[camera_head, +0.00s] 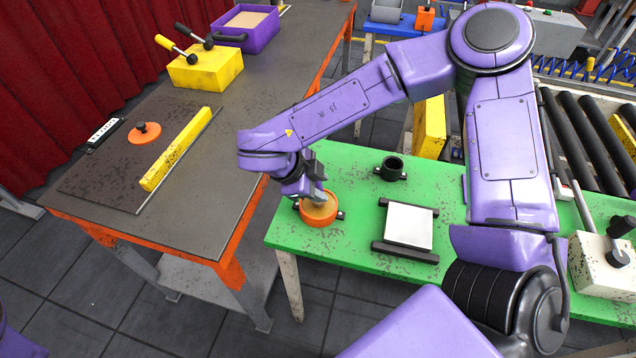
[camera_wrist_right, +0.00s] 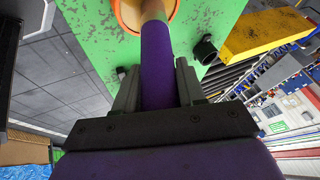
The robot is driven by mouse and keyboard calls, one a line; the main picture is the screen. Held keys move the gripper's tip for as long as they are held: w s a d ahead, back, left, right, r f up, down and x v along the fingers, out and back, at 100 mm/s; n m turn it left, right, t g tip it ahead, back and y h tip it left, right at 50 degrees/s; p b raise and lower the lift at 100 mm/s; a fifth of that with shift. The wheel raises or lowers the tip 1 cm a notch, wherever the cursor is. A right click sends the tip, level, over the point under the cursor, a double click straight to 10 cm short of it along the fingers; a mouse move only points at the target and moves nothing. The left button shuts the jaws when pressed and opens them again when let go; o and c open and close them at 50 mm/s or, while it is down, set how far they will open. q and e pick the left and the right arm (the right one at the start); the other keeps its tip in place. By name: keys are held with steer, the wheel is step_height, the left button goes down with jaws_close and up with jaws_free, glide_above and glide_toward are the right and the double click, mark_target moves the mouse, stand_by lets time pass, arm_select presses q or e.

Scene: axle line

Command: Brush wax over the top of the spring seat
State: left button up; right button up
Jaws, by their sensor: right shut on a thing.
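My right gripper (camera_head: 312,190) is shut on the purple handle of a brush (camera_wrist_right: 157,65), whose pale tan end points at a round orange pot (camera_head: 320,212). The pot stands at the left end of the green table and has a tan inside. In the right wrist view the brush end overlaps the pot's orange rim (camera_wrist_right: 122,18); its tip is cut off at the top edge, so contact cannot be told. An orange disc with a small knob (camera_head: 144,132) lies on the dark mat of the left bench; it may be the spring seat. My left gripper is not in view.
The green table (camera_head: 350,165) also holds a black cup (camera_head: 392,168) and a white plate between dark rails (camera_head: 409,226). A yellow bar (camera_head: 176,148), yellow box (camera_head: 206,68) and purple bin (camera_head: 249,26) are on the left bench (camera_head: 205,215). A gap separates bench and table.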

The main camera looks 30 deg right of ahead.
steer(key=shift+s+f+p, duration=0.1)
steer(key=shift+p, duration=0.2)
stand_by(1.4)
step_height(320, 180, up, 3)
steer(key=p, duration=0.3)
steer(key=shift+f, duration=0.2)
step_height(320, 180, up, 5)
steer(key=p, duration=0.5)
steer(key=shift+f, duration=0.25)
